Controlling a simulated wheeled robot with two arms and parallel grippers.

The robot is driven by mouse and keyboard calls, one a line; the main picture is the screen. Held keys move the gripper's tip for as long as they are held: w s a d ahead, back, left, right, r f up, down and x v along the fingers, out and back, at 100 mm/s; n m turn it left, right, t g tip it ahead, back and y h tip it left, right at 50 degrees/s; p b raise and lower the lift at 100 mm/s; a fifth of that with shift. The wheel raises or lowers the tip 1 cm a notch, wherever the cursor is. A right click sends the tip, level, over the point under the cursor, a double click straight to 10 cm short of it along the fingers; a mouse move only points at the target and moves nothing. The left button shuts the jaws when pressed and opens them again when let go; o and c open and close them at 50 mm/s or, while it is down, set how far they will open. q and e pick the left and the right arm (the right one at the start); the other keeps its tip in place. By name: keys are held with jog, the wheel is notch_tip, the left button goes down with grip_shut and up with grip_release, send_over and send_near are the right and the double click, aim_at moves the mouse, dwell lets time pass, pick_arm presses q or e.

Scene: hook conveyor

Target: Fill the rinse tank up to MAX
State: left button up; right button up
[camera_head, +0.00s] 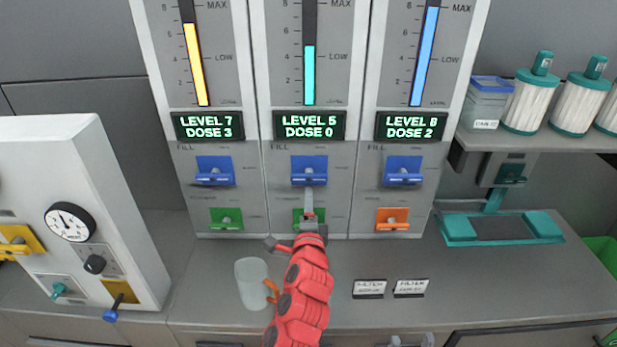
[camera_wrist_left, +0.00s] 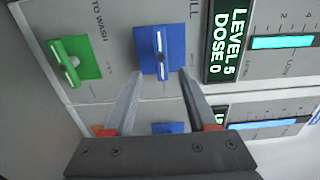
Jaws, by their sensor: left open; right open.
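Three gauge panels stand side by side. The middle panel's display (camera_head: 309,125) reads LEVEL 5, DOSE 0, and its teal column (camera_head: 309,75) stands just above LOW, well under MAX. Which panel is the rinse tank cannot be read. The middle panel has a blue FILL lever (camera_head: 309,170) above a green lever (camera_head: 298,215), partly hidden by my left gripper (camera_head: 309,200). My left gripper (camera_wrist_left: 158,88) is open, its fingertips either side of the blue lever (camera_wrist_left: 162,52) in the wrist view; contact cannot be told. My right gripper (camera_head: 410,340) is open at the bottom edge.
The left panel's display (camera_head: 208,126) reads LEVEL 7, DOSE 3; the right panel's blue column (camera_head: 425,55) is near MAX.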

aim_at(309, 180)
pick_arm(q)
jog(key=w+p, duration=0.1)
jog(key=w, duration=0.8)
jog(key=shift+r, duration=0.1)
grip_shut()
